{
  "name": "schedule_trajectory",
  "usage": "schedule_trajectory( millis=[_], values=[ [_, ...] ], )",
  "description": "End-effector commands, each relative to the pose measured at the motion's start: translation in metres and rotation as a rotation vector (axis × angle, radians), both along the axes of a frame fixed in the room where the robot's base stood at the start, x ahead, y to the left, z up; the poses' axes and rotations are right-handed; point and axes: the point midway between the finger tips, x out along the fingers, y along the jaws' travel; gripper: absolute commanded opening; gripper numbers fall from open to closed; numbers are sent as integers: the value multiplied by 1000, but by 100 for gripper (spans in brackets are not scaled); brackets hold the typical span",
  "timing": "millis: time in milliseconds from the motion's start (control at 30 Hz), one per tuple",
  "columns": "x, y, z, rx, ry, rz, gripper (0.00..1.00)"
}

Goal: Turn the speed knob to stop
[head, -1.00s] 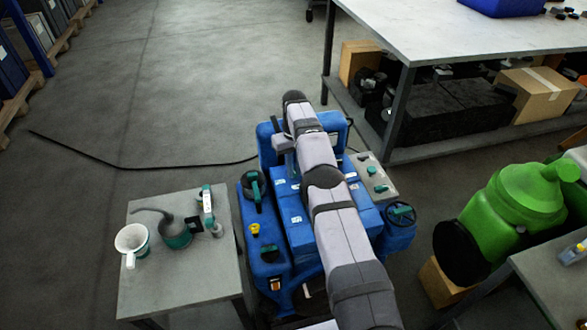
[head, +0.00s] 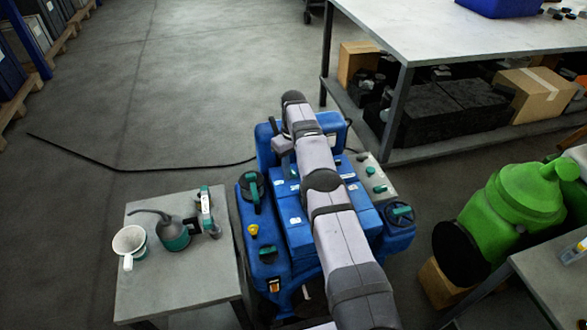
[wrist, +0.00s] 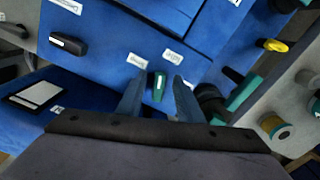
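A small teal knob (wrist: 157,87) with a white mark sits on the blue engine's panel in the wrist view, just below two white labels (wrist: 137,59). In the head view the blue engine (head: 290,215) stands under my arm, which hides the gripper and the knob.
A black knob (wrist: 68,44) is at the wrist view's upper left, a yellow knob (wrist: 275,45) at the right. A grey side table (head: 190,285) carries a white cup and an oil can. A green machine (head: 515,210) and a workbench (head: 450,35) stand to the right.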

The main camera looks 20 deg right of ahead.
Motion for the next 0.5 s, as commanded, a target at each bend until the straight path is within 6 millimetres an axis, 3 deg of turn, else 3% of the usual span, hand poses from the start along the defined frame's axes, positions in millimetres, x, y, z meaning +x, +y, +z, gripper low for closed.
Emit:
schedule_trajectory(
  millis=[300,500],
  values=[
    [0,0,2,-1,-1,-1,33],
    [0,0,17,-1,-3,-1,33]
  ],
)
